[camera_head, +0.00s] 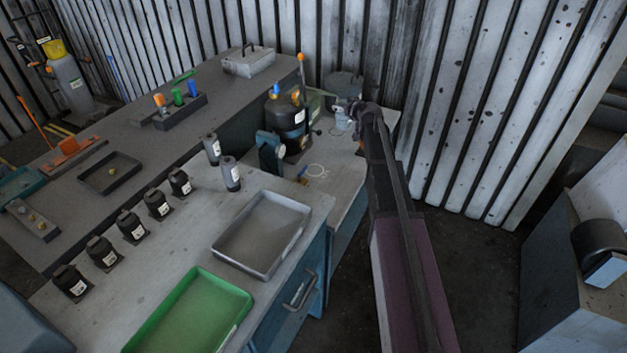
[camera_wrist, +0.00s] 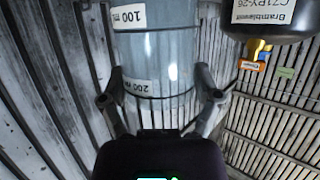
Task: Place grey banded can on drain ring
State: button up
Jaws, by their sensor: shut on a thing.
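The grey banded can (camera_wrist: 157,65) fills the upper middle of the wrist view, with upside-down "100 mL" and "200 mL" labels on its side. The two fingers of my gripper (camera_wrist: 160,98) are shut on it, one on each side. In the head view my gripper (camera_head: 357,110) is at the far end of my arm, above the back right of the workbench. A pale object (camera_head: 341,119) shows just left of it; I cannot tell whether this is the held can.
A black tank (camera_head: 287,121) with yellow and blue fittings stands left of my gripper; it also shows in the wrist view (camera_wrist: 270,22). A grey pot (camera_head: 343,85) is behind. Several labelled bottles, a metal tray (camera_head: 262,268) and a green tray (camera_head: 190,312) occupy the front bench.

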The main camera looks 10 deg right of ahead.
jog(key=s+a+f+n+y+b, duration=0.1)
jog(key=s+a+f+b, duration=0.2)
jog(key=s+f+b, duration=0.3)
jog(key=s+a+f+y+b, duration=0.1)
jog(key=s+a+f+b, duration=0.1)
jog(key=s+f+b, duration=0.4)
notch_tip(320, 180, down, 5)
jog(key=b, duration=0.4)
jog(key=shift+s+a+n, duration=0.4)
jog(key=shift+r, duration=0.1)
jog(key=w+r+b+x, duration=0.1)
jog(key=r+x, duration=0.2)
jog(key=x, duration=1.2)
jog(key=shift+w+d, duration=0.25)
jog(key=shift+w, duration=0.25)
jog(key=shift+b, duration=0.3)
jog(key=shift+f+b, duration=1.7)
